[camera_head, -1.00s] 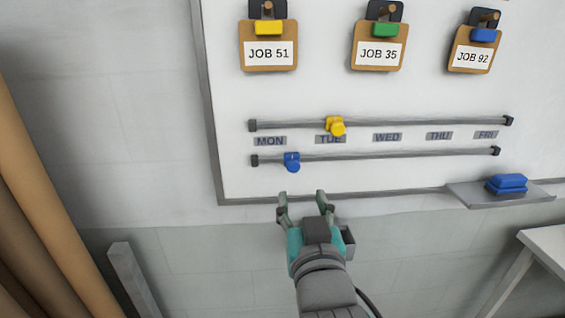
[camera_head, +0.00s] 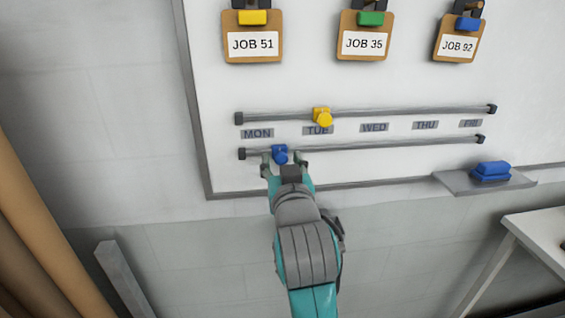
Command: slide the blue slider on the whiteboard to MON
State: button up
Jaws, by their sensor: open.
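The whiteboard (camera_head: 350,80) fills the upper middle of the head view. The blue slider (camera_head: 280,153) sits on the lower rail (camera_head: 380,145), a little right of below the MON label (camera_head: 257,134) and left of the TUE label (camera_head: 318,130). My gripper (camera_head: 283,160) is open, reaching up from below, with one finger on each side of the blue slider. I cannot tell whether the fingers touch it. The lower part of the slider is close to the gripper's palm.
A yellow slider (camera_head: 322,117) sits on the upper rail (camera_head: 400,112) at TUE. Job clipboards (camera_head: 252,45) hang above. A blue eraser (camera_head: 491,170) lies on a ledge (camera_head: 450,182) at the right. A white table (camera_head: 535,228) stands at the lower right.

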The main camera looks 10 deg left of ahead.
grip_shut()
jog(key=shift+s+a, duration=0.2)
jog(key=shift+a, duration=0.55)
jog(key=shift+s+a, duration=0.25)
jog(key=shift+a, duration=0.55)
jog(key=shift+s+a, duration=0.2)
jog(key=shift+a, duration=0.55)
grip_release()
jog(key=shift+a, duration=0.15)
jog(key=v, duration=1.2)
